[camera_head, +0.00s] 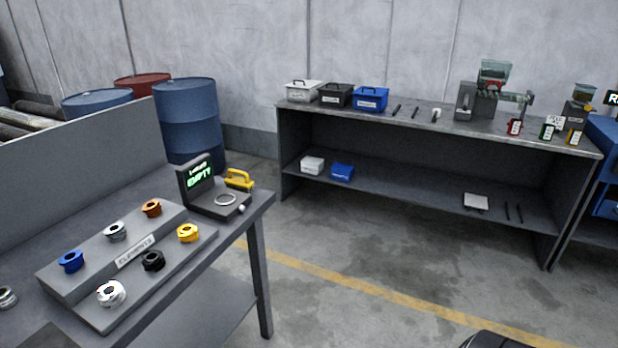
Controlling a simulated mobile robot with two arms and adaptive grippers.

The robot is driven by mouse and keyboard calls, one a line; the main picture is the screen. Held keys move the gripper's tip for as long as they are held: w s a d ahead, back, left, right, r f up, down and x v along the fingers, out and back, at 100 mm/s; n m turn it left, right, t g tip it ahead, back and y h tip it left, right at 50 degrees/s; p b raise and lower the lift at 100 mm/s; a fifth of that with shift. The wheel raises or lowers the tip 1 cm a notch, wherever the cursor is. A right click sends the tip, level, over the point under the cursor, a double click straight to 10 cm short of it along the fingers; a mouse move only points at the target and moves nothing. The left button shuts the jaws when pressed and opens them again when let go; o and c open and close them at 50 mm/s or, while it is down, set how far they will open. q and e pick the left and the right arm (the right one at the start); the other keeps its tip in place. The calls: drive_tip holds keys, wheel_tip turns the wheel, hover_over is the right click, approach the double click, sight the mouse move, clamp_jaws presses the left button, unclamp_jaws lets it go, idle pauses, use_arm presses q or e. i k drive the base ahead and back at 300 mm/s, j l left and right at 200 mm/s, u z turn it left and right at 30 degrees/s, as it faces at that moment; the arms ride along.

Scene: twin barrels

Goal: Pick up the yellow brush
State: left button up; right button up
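A yellow object with an arched handle (239,179), which looks like the yellow brush, sits near the far right corner of the grey table at the left. It is beside a dark device (197,173) whose screen reads "EMPTY". The device has a flat base with a pale ring, just in front of the yellow object. The small size hides whether the object has bristles.
A tray labelled "ELEMENTS" (134,251) with several coloured spools lies on the near table. Blue barrels (190,108) and a red one stand behind. A long workbench (437,117) with boxes and machines stands at the wall. Open floor (390,265) lies between.

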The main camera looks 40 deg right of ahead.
sight(245, 184)
drive_tip(key=z, duration=0.95)
drive_tip(key=u, duration=3.2)
drive_tip(key=z, duration=3.15)
drive_tip(key=i+l+u, duration=0.1)
drive_tip(key=i+l, duration=0.2)
drive_tip(key=i+l+u, duration=0.25)
drive_tip(key=i+l, duration=0.25)
drive_tip(key=i+l+u, duration=0.15)
drive_tip(key=l, duration=0.3)
drive_tip(key=i+l+u, duration=0.1)
drive_tip(key=i+l, duration=0.2)
drive_tip(key=i+l+u, duration=0.15)
drive_tip(key=l, duration=0.35)
